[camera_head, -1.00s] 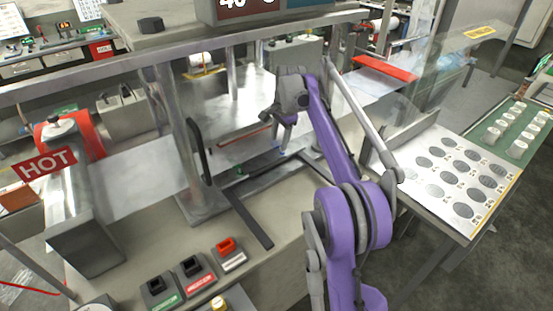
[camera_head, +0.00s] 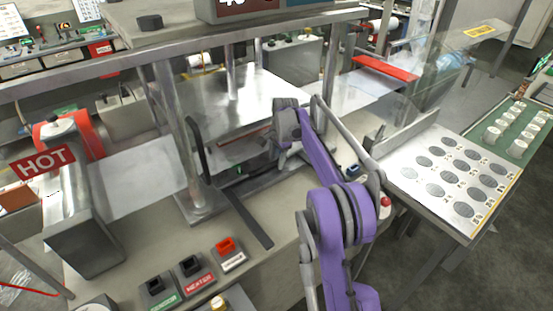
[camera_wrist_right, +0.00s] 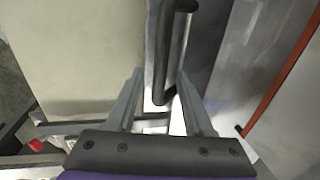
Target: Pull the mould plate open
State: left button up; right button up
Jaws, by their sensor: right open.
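The press stands in the middle of the head view, with a grey mould plate (camera_head: 243,155) low between its posts. A thin red strip runs along the plate area. My right gripper (camera_wrist_right: 160,73) is open in the right wrist view, with a dark bar handle (camera_wrist_right: 172,55) between its fingers. The fingers look apart from the bar; contact cannot be told. In the head view the purple right arm reaches to the press front and largely hides its fingertips. My left gripper is not in view.
A black upright handle (camera_head: 201,150) is left of the mould plate. Press posts (camera_head: 180,140) and a HOT guard (camera_head: 75,215) stand left. Black and red switches (camera_head: 190,266) are in front. A tray with round cavities (camera_head: 450,165) lies right.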

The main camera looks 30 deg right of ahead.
grip_shut()
dwell(1.4)
